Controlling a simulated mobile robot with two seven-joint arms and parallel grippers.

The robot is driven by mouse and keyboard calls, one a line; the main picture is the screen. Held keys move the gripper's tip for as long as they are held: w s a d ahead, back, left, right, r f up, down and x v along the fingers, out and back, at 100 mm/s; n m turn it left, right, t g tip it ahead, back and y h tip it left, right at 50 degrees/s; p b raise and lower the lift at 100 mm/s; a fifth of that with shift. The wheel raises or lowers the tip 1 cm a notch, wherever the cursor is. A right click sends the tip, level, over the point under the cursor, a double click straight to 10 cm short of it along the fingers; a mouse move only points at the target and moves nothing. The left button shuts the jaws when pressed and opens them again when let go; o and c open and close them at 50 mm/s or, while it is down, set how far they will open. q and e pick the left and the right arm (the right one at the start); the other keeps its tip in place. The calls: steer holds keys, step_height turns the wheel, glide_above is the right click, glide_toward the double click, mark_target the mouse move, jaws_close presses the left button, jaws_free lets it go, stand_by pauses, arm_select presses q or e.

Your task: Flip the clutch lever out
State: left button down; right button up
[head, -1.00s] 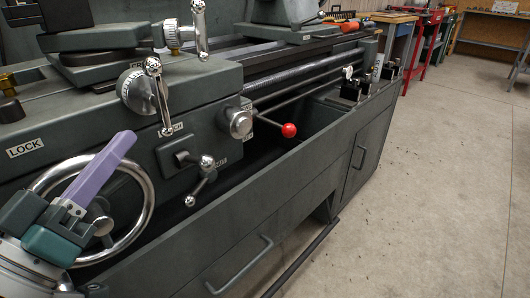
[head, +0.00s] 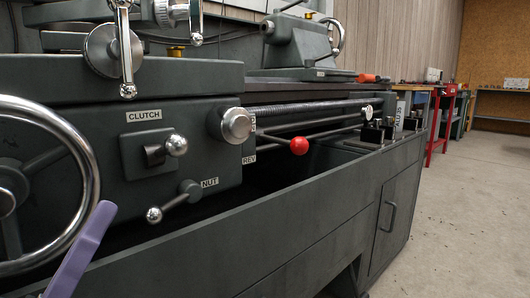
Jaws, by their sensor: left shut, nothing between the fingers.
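The clutch lever (head: 176,145) is a short lever with a shiny ball end. It sits on a dark block under the CLUTCH label (head: 142,116) on the front of the lathe's grey apron (head: 100,125). Its ball lies right of the block and seems to point partly toward me. My left gripper (head: 102,212) shows only as a purple finger at the lower left, in front of the handwheel. It is shut and empty, below and left of the clutch lever, apart from it. The rest of it is out of the picture. My right gripper is not in view.
A large chrome handwheel (head: 88,165) stands left of the clutch lever. The NUT lever (head: 172,205) is just below it. A knob (head: 236,125) and a red-ball lever (head: 299,146) are to the right. The chip tray's front wall (head: 240,235) runs below. Clear floor lies at right.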

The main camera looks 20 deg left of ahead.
mark_target(164, 150)
arm_select(q)
steer(key=p+x, duration=0.1)
steer(key=x, duration=0.9)
